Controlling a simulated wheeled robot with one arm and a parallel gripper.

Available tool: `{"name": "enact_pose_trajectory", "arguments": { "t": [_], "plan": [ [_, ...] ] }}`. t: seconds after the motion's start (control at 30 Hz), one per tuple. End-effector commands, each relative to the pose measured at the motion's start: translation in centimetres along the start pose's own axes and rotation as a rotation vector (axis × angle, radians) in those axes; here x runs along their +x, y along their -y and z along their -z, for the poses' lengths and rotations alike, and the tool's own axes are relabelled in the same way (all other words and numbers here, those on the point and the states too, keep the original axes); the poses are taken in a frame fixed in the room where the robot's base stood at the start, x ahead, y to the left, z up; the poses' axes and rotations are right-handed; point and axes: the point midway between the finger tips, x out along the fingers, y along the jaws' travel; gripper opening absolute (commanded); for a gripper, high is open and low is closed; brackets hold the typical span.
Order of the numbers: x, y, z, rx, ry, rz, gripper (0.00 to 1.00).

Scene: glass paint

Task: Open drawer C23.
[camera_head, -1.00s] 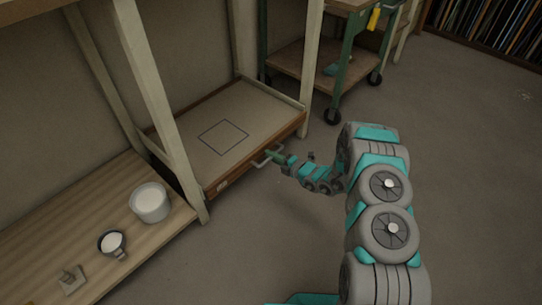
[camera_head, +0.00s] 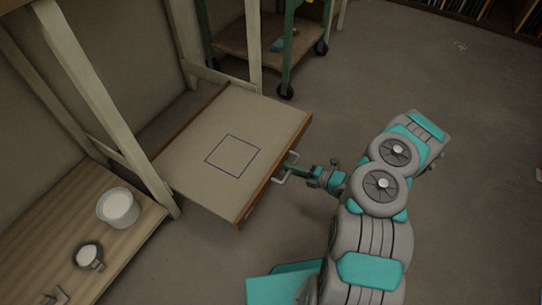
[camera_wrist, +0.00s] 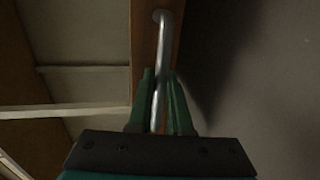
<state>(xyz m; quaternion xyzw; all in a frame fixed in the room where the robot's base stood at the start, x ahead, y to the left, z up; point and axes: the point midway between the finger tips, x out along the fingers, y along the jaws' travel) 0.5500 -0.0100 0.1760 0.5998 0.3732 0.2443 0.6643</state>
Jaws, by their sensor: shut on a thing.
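A wide flat drawer (camera_head: 200,165) with a pale top surface and a thin dark square outline on it sticks out from the shelf frame in the head view. A small pale label shows on its brown front, too small to read. A metal bar handle (camera_head: 281,178) is on that front. My gripper (camera_head: 290,170) is at the handle, with its green fingers pointing to it. In the wrist view the handle (camera_wrist: 164,60) runs between the two green fingers of my gripper (camera_wrist: 161,100), which are shut on it.
A wooden low shelf (camera_head: 30,235) at the left holds a white pot (camera_head: 118,207) and a small dark-rimmed cup (camera_head: 88,256). A green wheeled cart (camera_head: 286,60) stands behind the drawer. The grey floor (camera_head: 450,90) to the right is clear.

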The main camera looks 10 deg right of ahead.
Motion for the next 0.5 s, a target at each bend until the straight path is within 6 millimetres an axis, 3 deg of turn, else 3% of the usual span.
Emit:
{"name": "enact_pose_trajectory", "arguments": {
  "t": [0.03,0.2,0.5],
  "plan": [
    [-1.4,0.0,-0.2,0.001,0.006,0.001,0.0],
    [-4.1,0.7,-0.1,0.001,0.004,0.002,0.0],
    [-5.8,1.2,0.0,0.001,0.0,0.001,0.0]
  ]
}}
